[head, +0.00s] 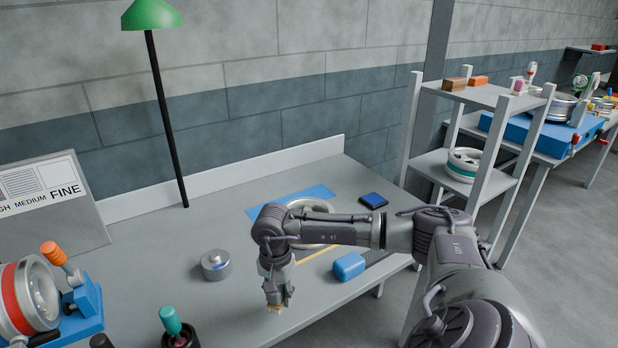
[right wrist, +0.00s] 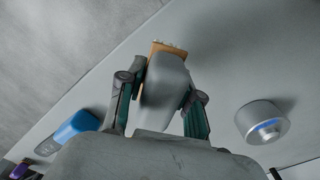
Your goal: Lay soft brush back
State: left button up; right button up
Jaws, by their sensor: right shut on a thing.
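My right gripper (head: 277,298) is low over the front part of the grey bench (head: 230,225). In the right wrist view its two fingers (right wrist: 163,105) close on both sides of the soft brush (right wrist: 167,80). The brush has a grey body and a tan end with pale bristles. In the head view only a small tan bit of the brush (head: 277,308) shows below the fingers. I cannot tell whether it touches the bench. My left gripper is not in view.
A silver round pot (head: 215,265) stands left of my right gripper, and a blue block (head: 348,266) lies to its right. Behind my arm a wheel lies on a blue mat (head: 322,193). A dark blue pad (head: 373,200) and a green lamp (head: 150,14) stand farther back.

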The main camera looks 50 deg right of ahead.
jog(key=s+d+r+m, duration=0.3)
jog(key=s+d+m, duration=0.1)
jog(key=s+d, duration=0.25)
jog(key=s+d+r+m, duration=0.3)
jog(key=s+d, duration=0.3)
jog(key=s, duration=0.1)
send_over(314, 292)
notch_tip(314, 292, down, 7)
jog(key=shift+w+r+p, duration=0.1)
jog(key=shift+r+p, duration=0.1)
jog(key=shift+p, duration=0.2)
notch_tip(314, 292, down, 4)
jog(key=shift+r+p, duration=0.15)
jog(key=shift+p, duration=0.5)
jog(key=shift+f, duration=0.3)
jog(key=o, duration=1.1)
